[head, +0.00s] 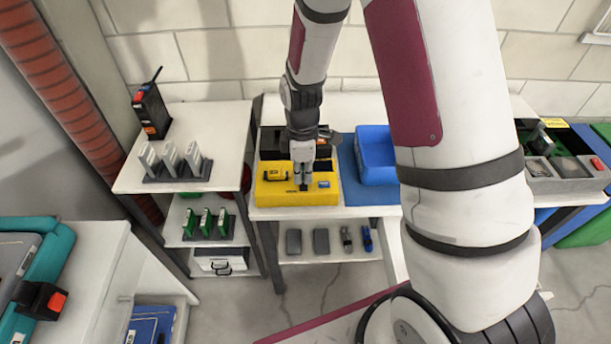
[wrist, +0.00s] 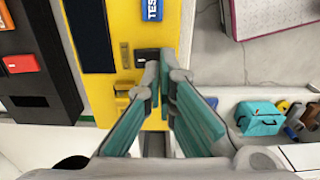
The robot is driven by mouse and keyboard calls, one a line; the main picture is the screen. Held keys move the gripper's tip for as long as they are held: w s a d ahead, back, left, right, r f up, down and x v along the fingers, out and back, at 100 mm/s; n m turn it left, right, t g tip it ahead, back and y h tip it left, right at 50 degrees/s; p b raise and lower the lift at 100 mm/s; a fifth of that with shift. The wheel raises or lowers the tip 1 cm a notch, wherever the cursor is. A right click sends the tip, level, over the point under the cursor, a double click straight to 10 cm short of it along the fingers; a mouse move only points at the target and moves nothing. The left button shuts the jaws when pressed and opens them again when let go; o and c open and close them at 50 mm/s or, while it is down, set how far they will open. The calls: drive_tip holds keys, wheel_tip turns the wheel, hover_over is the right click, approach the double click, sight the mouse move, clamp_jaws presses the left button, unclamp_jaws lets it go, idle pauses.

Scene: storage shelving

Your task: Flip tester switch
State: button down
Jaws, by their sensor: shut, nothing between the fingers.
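The yellow tester (head: 268,193) sits on the white bench in the head view and fills the upper middle of the wrist view (wrist: 103,98). It has a dark screen (wrist: 92,32) and a blue TEST label (wrist: 151,9). A small black switch (wrist: 147,54) is on its yellow face, beside my fingertips. My gripper (head: 303,187) points down over the tester. In the wrist view my gripper (wrist: 165,76) is shut and empty, its fingertips close to the switch and partly hiding it. I cannot tell whether they touch it or which way the switch is set.
A side table with grey holders (head: 172,158) is at left. The lower shelf holds several small items.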

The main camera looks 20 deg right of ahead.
sight(303, 194)
wheel_tip(303, 194, up, 12)
drive_tip(key=s, duration=0.1)
drive_tip(key=shift+s+a+f+p, duration=0.15)
drive_tip(key=shift+s+a+p, duration=0.1)
drive_tip(key=shift+s+p, duration=0.1)
drive_tip(key=s+d+r+m+t, duration=0.2)
drive_tip(key=s+r+m, duration=0.6)
drive_tip(key=r, duration=0.6)
drive_tip(key=s+r+m+t, duration=0.1)
drive_tip(key=s+r+m, duration=0.1)
drive_tip(key=s, duration=0.5)
drive_tip(key=s+r+m+t, duration=0.1)
drive_tip(key=s+r+m, duration=0.1)
drive_tip(key=s+m, duration=0.2)
drive_tip(key=s+d, duration=0.1)
drive_tip(key=s, duration=0.2)
drive_tip(key=shift+r, duration=0.3)
